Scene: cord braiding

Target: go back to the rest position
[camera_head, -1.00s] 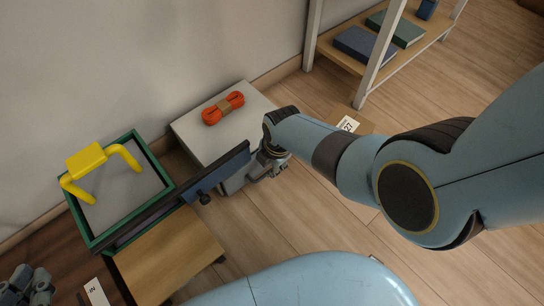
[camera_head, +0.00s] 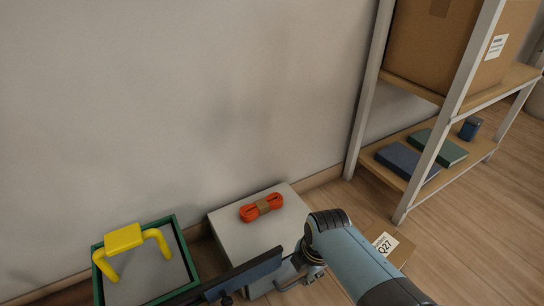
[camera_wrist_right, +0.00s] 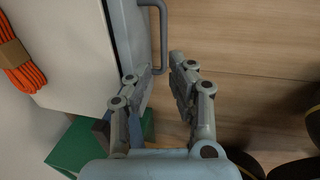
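My right gripper (camera_head: 298,283) is low in the head view, by the near side of a white cabinet (camera_head: 230,236). An orange cord bundle (camera_head: 262,207) with a brown band lies on the cabinet top, clear of the gripper. It also shows in the right wrist view (camera_wrist_right: 22,68). My left gripper is not in view.
A green-rimmed tray (camera_head: 183,245) with a yellow handle-shaped piece (camera_head: 123,238) stands left of the cabinet. A dark bar (camera_head: 246,275) runs close beside my right gripper. A shelf (camera_head: 450,100) and a labelled carton (camera_head: 397,246) stand right. Wooden floor is open at lower right.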

